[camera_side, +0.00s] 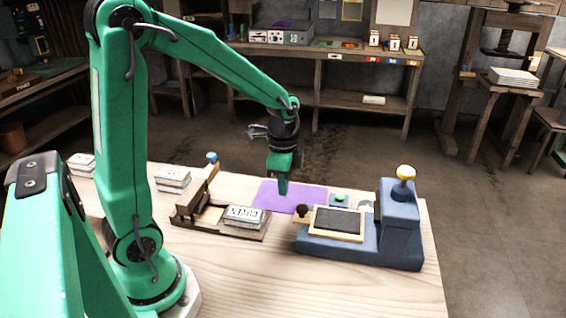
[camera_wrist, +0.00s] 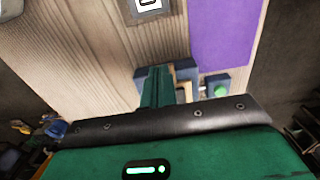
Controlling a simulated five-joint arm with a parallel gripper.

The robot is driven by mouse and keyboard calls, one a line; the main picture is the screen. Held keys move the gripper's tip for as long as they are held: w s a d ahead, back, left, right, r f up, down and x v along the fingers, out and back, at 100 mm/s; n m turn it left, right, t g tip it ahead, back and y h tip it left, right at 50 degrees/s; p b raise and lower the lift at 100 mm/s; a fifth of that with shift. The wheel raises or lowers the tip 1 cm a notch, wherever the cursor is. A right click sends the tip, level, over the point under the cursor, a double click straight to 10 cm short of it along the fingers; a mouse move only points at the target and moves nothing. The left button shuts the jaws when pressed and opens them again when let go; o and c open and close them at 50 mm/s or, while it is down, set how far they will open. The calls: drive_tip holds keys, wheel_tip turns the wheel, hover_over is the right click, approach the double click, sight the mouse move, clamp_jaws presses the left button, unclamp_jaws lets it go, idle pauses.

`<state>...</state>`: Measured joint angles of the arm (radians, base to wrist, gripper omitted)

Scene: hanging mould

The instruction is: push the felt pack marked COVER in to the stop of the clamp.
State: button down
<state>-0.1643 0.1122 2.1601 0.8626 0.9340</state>
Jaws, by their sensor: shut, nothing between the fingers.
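The felt pack marked COVER (camera_side: 244,214) lies flat on the right part of the wooden clamp (camera_side: 187,222) in the side view. The clamp's wooden upright and blue knob stand to its left. A gap seems to show between the pack and the upright; the stop itself I cannot make out. My gripper (camera_side: 283,190) is shut and empty, pointing down above the table, to the right of the pack and higher than it. In the wrist view my gripper (camera_wrist: 157,85) shows its closed green fingers. A white pack with a dark mark (camera_wrist: 148,8) is cut off at the top edge there.
A purple mat (camera_side: 270,194) lies behind the clamp. A blue machine (camera_side: 400,235) with a yellow knob and a framed dark plate (camera_side: 337,222) stands to the right. Pack stacks (camera_side: 172,180) sit at left behind the clamp. The table front is clear.

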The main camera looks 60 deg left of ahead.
sight(245, 217)
drive_tip(key=shift+w+f, duration=0.1)
drive_tip(key=shift+f, duration=0.15)
wheel_tip(245, 217, down, 10)
drive_tip(key=shift+r, duration=0.2)
drive_tip(key=shift+s+a+f, duration=0.1)
drive_tip(key=shift+s+a, duration=1.35)
drive_tip(key=s+a, duration=0.9)
drive_tip(key=shift+s+a, duration=0.2)
drive_tip(key=shift+s, duration=0.05)
drive_tip(key=shift+w, duration=0.1)
idle(0.3)
